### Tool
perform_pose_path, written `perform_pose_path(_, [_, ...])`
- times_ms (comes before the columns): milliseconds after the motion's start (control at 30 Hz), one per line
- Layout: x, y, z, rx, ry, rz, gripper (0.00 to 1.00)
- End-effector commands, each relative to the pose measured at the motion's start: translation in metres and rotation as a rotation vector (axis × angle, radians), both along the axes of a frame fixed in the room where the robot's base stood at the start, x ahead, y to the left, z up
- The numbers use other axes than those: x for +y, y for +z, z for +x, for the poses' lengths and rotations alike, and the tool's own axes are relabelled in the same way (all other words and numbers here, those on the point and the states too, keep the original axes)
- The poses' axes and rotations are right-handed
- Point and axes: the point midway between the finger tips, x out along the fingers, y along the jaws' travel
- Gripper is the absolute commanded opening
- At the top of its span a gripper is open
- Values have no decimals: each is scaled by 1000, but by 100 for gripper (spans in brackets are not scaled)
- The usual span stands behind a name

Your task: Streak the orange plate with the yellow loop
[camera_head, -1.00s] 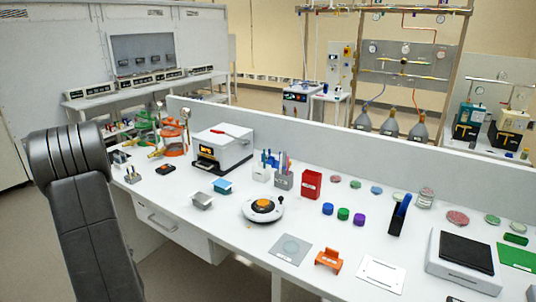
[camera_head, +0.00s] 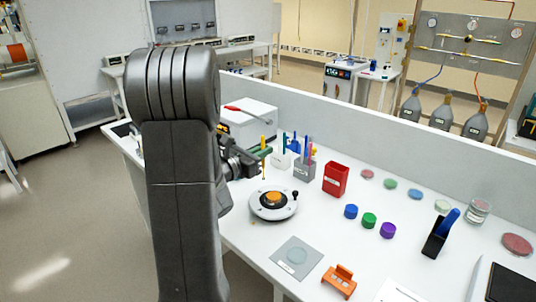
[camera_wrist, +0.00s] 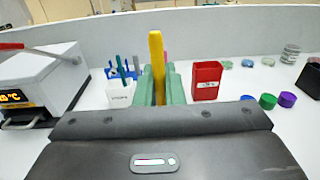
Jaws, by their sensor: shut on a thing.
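The yellow loop (camera_head: 263,145) is upright between the green fingers of my gripper (camera_head: 258,155). It also shows in the wrist view (camera_wrist: 157,65), standing between the two fingers (camera_wrist: 158,88), which are shut on it. Its thin lower end hangs above the left part of the white round turntable (camera_head: 262,211); I cannot tell whether it touches anything. The orange plate (camera_head: 273,197) lies in the middle of the turntable, just right of and below the gripper in the head view. The turntable and plate are hidden in the wrist view.
Behind the gripper are a white heater box (camera_head: 255,122), a grey holder with sticks (camera_head: 304,168) and a red bin (camera_head: 335,179). Blue, green and purple caps (camera_head: 369,220) stand to the right. A grey mat (camera_head: 285,270) and an orange stand (camera_head: 340,282) are in front.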

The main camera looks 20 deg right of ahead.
Motion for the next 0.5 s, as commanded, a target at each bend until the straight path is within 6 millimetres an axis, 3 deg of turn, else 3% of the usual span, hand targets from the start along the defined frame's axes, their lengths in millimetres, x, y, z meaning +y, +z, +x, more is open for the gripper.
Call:
perform_pose_path(233, [-13,1,-11,-17,-48,1,0])
perform_pose_path(500, [-12,-18,-11,-16,-46,0,0])
